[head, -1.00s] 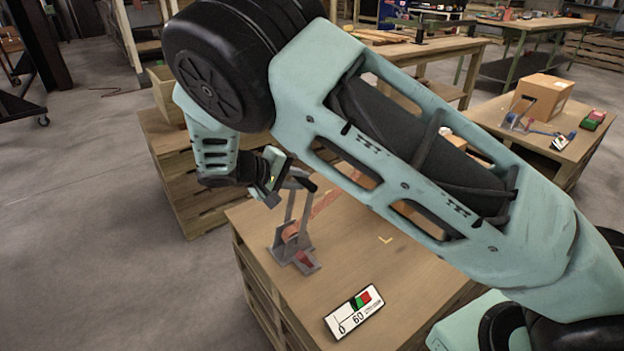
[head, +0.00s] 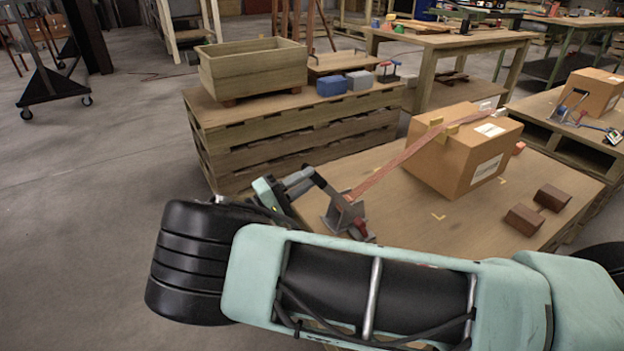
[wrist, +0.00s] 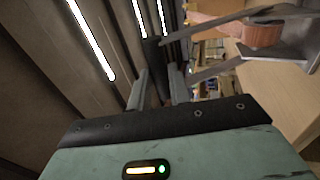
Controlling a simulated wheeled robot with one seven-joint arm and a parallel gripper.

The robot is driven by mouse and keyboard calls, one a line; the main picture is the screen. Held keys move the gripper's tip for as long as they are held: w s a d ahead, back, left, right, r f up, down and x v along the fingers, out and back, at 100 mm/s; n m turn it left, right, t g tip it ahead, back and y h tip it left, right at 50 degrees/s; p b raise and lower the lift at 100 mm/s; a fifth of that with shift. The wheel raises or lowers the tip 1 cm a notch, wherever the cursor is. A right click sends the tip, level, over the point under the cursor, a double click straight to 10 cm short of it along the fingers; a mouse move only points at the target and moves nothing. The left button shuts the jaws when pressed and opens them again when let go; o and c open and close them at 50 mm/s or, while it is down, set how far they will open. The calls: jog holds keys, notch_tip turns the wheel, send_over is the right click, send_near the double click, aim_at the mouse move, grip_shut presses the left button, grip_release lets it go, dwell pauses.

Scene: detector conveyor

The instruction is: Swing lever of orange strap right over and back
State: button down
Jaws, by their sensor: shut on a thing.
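The orange strap (head: 395,165) runs from the grey ratchet (head: 344,214) at the pallet's left edge up to the cardboard box (head: 462,155). The ratchet's lever (head: 330,191) is tilted well over to the left, away from the box. Its dark handle lies at my gripper (head: 298,182), which is shut on it. In the wrist view the dark handle (wrist: 153,50) sits between the two fingers of my gripper (wrist: 160,75), and the lever's grey arms run right toward the orange strap roll (wrist: 262,33). My arm hides the pallet's near edge.
Two brown blocks (head: 524,219) lie right of the ratchet. A pallet stack (head: 240,130) behind carries a wooden crate (head: 252,75) and blue and grey blocks (head: 331,86). Open floor (head: 90,180) lies to the left.

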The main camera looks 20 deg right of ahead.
jog(key=shift+s+a+f+b, duration=0.15)
jog(key=shift+a+f+b, duration=0.35)
jog(key=shift+f, duration=0.4)
jog(key=shift+s+a+f+b, duration=0.15)
jog(key=shift+a+f+b, duration=0.35)
jog(key=shift+f, duration=0.35)
jog(key=shift+d, duration=0.1)
jog(key=c, duration=1.3)
grip_release()
jog(key=shift+f, duration=0.1)
jog(key=shift+r, duration=0.2)
